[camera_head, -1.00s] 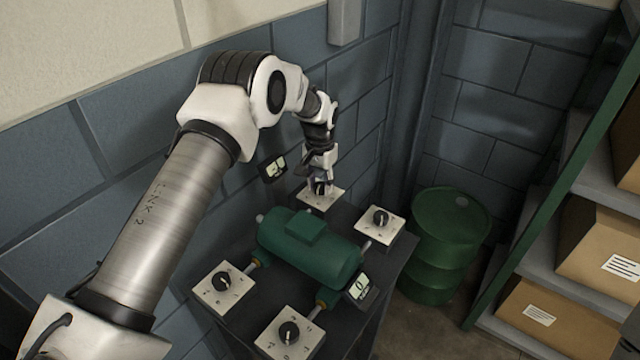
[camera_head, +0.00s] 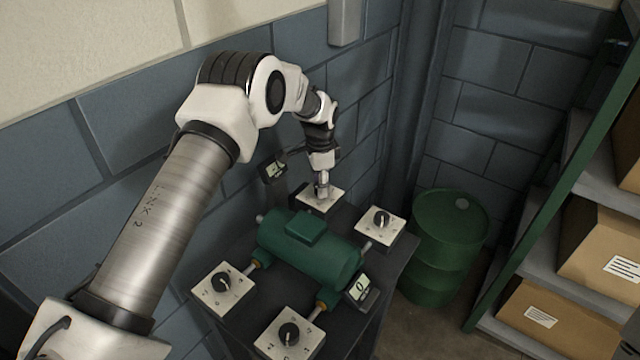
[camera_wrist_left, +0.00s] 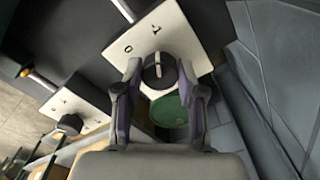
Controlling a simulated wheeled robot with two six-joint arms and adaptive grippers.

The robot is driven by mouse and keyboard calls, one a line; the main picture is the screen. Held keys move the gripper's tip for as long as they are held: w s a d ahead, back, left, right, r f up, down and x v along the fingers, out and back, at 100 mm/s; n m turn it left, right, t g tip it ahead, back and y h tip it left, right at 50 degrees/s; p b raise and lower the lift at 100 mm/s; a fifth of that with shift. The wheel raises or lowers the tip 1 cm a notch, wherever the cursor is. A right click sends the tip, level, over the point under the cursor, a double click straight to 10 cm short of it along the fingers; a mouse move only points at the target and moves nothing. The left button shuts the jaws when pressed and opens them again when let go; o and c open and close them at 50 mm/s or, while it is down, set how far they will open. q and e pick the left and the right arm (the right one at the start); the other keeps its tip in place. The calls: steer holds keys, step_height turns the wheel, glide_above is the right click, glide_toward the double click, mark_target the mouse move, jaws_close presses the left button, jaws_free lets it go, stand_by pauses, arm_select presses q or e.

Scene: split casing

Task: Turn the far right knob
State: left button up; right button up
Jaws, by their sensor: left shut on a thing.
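My left gripper (camera_head: 322,188) reaches down onto the back knob plate (camera_head: 310,204), behind the green casing. It is shut on the black knob (camera_wrist_left: 158,72) of that plate; in the left wrist view one finger is on each side of it. In the head view the gripper mostly hides this knob. The far right knob (camera_head: 381,217) is black, on a white plate (camera_head: 392,232) to the right of the casing, with no gripper on it. My right gripper is not in view.
The green casing (camera_head: 290,250) lies on a dark table (camera_head: 400,262). Two more knobs, front left (camera_head: 222,282) and front (camera_head: 289,333), sit on white plates. Small displays stand behind (camera_head: 274,170) and at the right (camera_head: 359,289). A green drum (camera_head: 436,272) and shelves with boxes are at right.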

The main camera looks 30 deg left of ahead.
arm_select(q)
steer(key=shift+s+f, duration=0.15)
steer(key=shift+f, duration=0.05)
stand_by(0.3)
steer(key=o, duration=1.1)
steer(key=shift+o, duration=0.2)
steer(key=shift+r, duration=0.1)
steer(key=shift+r, duration=0.2)
step_height(320, 180, up, 12)
steer(key=shift+f, duration=0.25)
